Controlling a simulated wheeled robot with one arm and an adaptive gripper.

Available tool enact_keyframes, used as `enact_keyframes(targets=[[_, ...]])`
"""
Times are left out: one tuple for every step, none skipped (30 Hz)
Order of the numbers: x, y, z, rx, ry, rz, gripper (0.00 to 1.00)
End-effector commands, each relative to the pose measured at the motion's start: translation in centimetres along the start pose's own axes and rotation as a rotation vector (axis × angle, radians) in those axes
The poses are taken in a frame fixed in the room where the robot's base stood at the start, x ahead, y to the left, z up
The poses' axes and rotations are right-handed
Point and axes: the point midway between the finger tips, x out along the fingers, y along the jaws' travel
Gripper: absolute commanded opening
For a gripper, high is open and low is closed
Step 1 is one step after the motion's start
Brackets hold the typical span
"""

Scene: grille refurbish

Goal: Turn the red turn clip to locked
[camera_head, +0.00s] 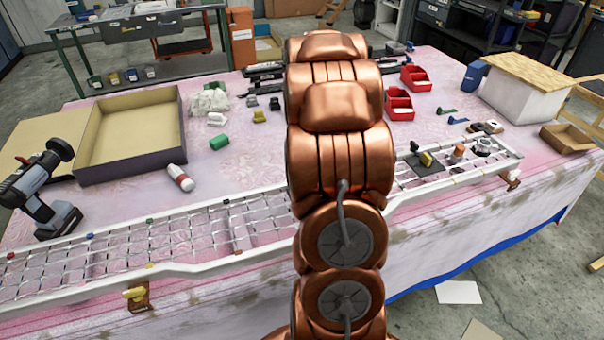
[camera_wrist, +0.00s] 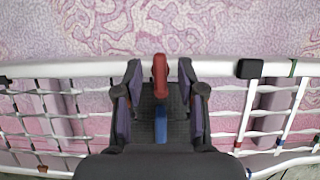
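The red turn clip (camera_wrist: 160,75) lies across the white top rail of the grille (camera_wrist: 75,69) in the wrist view, its long side upright in the picture. A blue piece (camera_wrist: 161,128) sits just below it, over a dark plate; I cannot tell whether the two are joined. My gripper (camera_wrist: 160,82) is open, with one finger on each side of the red clip. A narrow gap shows between the clip and each finger. In the head view, my arm hides the gripper and this part of the grille (camera_head: 190,268).
A black clip (camera_wrist: 249,68) sits on the rail to the right.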

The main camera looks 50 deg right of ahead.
Motion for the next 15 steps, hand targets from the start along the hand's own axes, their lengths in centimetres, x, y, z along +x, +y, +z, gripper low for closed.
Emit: enact_keyframes(targets=[[-0.5, 0.0, 0.1, 0.0, -0.001, 0.0, 0.4], [-0.7, 0.0, 0.1, 0.0, -0.001, 0.0, 0.4], [-1.0, 0.0, 0.1, 0.0, -0.001, -0.001, 0.4], [-1.2, 0.0, 0.1, 0.0, -0.001, -0.001, 0.4], [-1.4, 0.0, 0.1, 0.001, -0.001, -0.001, 0.4], [-1.7, 0.0, 0.1, 0.001, 0.0, 0.0, 0.4], [-1.9, 0.0, 0.1, 0.001, 0.0, -0.001, 0.4], [-2.0, 0.0, 0.1, 0.001, 0.0, 0.0, 0.4], [-2.3, 0.0, 0.1, 0.001, 0.0, 0.0, 0.4], [-2.5, 0.0, 0.1, 0.001, 0.0, 0.0, 0.4], [-2.7, 0.0, 0.1, 0.001, 0.0, 0.0, 0.4], [-2.9, 0.0, 0.1, 0.001, 0.0, 0.0, 0.4], [-3.1, 0.0, 0.1, 0.001, 0.0, 0.0, 0.4], [-3.3, 0.0, 0.1, 0.001, 0.001, 0.0, 0.4], [-3.5, 0.0, 0.1, 0.001, 0.001, 0.0, 0.4]])
